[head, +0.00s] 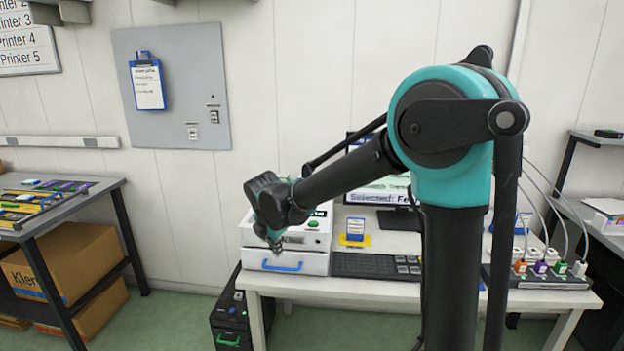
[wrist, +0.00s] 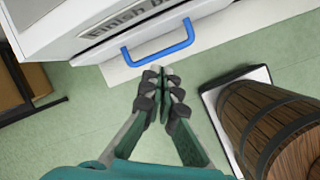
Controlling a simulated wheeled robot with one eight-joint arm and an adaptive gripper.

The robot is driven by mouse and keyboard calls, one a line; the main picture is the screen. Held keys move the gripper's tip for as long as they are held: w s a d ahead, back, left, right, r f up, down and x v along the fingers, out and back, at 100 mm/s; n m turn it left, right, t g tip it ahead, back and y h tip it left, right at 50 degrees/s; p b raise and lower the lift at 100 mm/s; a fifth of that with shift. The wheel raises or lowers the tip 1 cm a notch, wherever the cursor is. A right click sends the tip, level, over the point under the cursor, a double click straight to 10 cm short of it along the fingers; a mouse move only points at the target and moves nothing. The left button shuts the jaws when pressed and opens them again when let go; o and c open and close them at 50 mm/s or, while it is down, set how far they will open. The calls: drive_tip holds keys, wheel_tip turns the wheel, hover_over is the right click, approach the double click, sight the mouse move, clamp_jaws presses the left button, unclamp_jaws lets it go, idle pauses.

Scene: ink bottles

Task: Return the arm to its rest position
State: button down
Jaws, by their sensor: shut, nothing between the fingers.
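My arm (head: 345,180) is bent, with its forearm reaching down and left from the teal elbow in the head view. My gripper (head: 273,243) hangs in front of the white machine with the blue drawer handle. In the wrist view my gripper (wrist: 162,75) is shut, its fingertips together and nothing between them. The blue handle (wrist: 158,45) is just beyond the fingertips, apart from them as far as I can tell.
A dark shelf table (head: 75,205) stands at left. A wooden barrel (wrist: 265,125) shows in the wrist view. Green floor lies between.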

drive_tip(key=s+d+f+m, duration=0.1)
drive_tip(key=s+d+m, duration=0.1)
drive_tip(key=d+m, duration=0.75)
drive_tip(key=s+d+f+m, duration=0.4)
drive_tip(key=s+d+m, duration=0.4)
drive_tip(key=d, duration=0.3)
drive_tip(key=s+d+f+m, duration=0.4)
drive_tip(key=s+d+m, duration=0.4)
drive_tip(key=d+m, duration=0.2)
drive_tip(key=shift+s+d, duration=0.25)
drive_tip(key=shift+d, duration=0.55)
